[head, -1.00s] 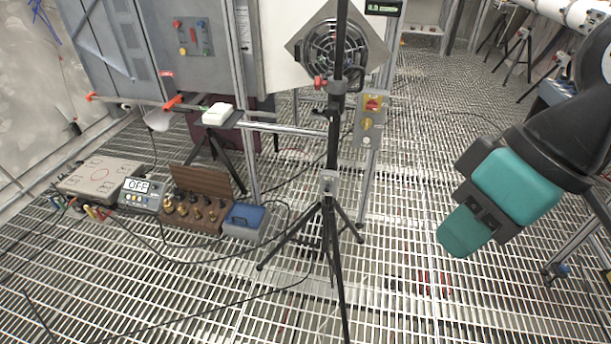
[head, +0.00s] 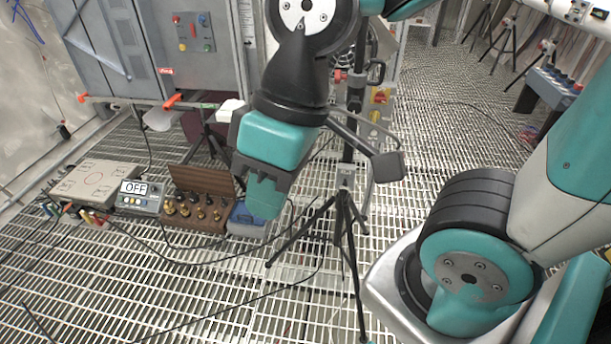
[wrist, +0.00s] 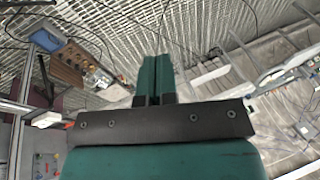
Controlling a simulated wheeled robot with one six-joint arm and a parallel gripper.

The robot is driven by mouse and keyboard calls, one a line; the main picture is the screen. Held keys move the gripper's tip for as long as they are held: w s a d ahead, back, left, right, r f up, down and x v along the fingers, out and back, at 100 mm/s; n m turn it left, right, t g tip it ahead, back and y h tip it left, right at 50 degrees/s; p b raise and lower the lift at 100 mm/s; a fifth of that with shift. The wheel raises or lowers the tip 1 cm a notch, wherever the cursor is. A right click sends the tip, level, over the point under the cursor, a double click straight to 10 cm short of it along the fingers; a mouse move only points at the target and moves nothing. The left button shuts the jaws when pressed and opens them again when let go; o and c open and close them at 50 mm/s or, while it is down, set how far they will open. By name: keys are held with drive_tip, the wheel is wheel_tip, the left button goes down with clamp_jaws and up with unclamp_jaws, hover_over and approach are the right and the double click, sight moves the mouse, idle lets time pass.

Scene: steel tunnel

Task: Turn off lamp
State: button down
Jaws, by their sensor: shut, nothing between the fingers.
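No thing in view is plainly a lamp. A pale, shade-like object (head: 158,120) hangs under the grey cabinet at the left; I cannot tell whether it is lit. A white box (head: 231,107) on a metal bar is partly hidden by my arm in the head view. It also shows at the left of the wrist view (wrist: 46,119). My gripper (head: 263,203) points down in front of the blue-lidded box, right of and below the white box. Its teal fingers are together and empty in the wrist view (wrist: 153,80).
A grey cabinet (head: 115,50) has a button panel (head: 194,32). A meter reading OFF (head: 138,196), a wooden box of brass weights (head: 195,208) and a blue-lidded box (head: 243,220) stand on the grating. A black tripod (head: 345,195) and a red-yellow switch (head: 381,96) are close right of my arm.

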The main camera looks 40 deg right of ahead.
drive_tip(key=shift+w+a, duration=0.3)
drive_tip(key=shift+w, duration=0.05)
drive_tip(key=w+d+f+m+t+h+b, duration=0.15)
drive_tip(key=w+d+f+m, duration=0.25)
drive_tip(key=w+d+f, duration=0.45)
drive_tip(key=w+d+f+m+t+h+b, duration=0.1)
drive_tip(key=w+d+f+m+h+b, duration=0.15)
drive_tip(key=w+d+f+m, duration=0.6)
drive_tip(key=s+d+f+m+t, duration=0.1)
drive_tip(key=d+f+m, duration=0.1)
drive_tip(key=d, duration=1.1)
drive_tip(key=s+d+f+m, duration=0.1)
drive_tip(key=d+f, duration=0.4)
drive_tip(key=d, duration=0.9)
drive_tip(key=shift+s+d+m+t, duration=0.15)
drive_tip(key=shift+d+m+t, duration=0.1)
drive_tip(key=shift+m+t, duration=0.15)
